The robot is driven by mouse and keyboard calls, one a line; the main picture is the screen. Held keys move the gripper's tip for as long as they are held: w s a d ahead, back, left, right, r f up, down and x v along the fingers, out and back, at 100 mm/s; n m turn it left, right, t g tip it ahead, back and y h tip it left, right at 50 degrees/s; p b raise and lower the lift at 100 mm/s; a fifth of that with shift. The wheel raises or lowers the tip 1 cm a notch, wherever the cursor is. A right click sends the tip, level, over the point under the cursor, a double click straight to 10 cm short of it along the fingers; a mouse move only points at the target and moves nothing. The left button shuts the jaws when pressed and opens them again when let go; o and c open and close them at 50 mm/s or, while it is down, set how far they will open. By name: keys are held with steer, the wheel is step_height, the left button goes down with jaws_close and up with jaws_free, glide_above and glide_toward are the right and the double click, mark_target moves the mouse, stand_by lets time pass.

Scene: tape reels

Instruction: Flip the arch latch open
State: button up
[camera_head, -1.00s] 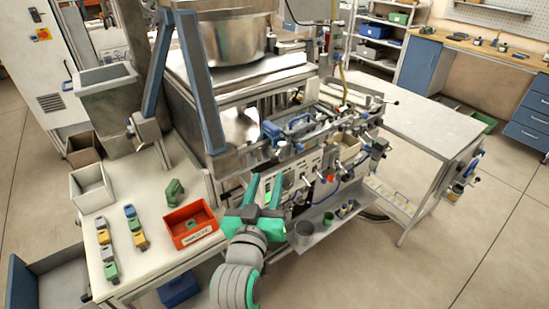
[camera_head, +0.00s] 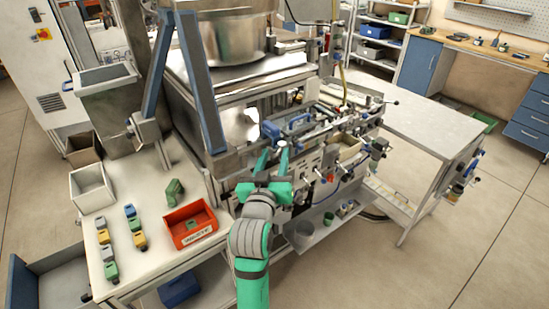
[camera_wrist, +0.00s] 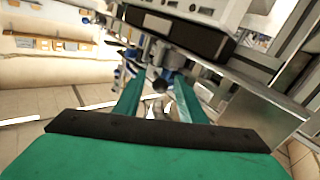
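My gripper (camera_head: 273,156) reaches up to the front edge of the machine, its two green fingers spread apart with nothing visibly clamped. In the wrist view the fingers of my gripper (camera_wrist: 157,90) are also apart, and a dark round knob (camera_wrist: 160,87) shows between or beyond them. I cannot tell whether they touch it. Which part is the arch latch is not clear; small fittings near the fingertips are partly hidden.
Rails and knobs crowd the machine front (camera_head: 318,165) right of my gripper. A red bin (camera_head: 190,225) and several small coloured parts lie on the left bench. A grey tray (camera_head: 318,222) juts out below. The right-hand table (camera_head: 430,112) is mostly clear.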

jaws_close()
steer(key=m+h, duration=0.1)
steer(key=m+g+h, duration=0.1)
steer(key=h, duration=0.1)
steer(key=a+m+h, duration=0.1)
steer(key=shift+w+a+f+g+h, duration=0.1)
steer(key=shift+w+g+h, duration=0.2)
steer(key=shift+w, duration=0.1)
jaws_free()
steer(key=shift+w+a, duration=0.1)
steer(key=shift+a, duration=0.1)
stand_by(0.4)
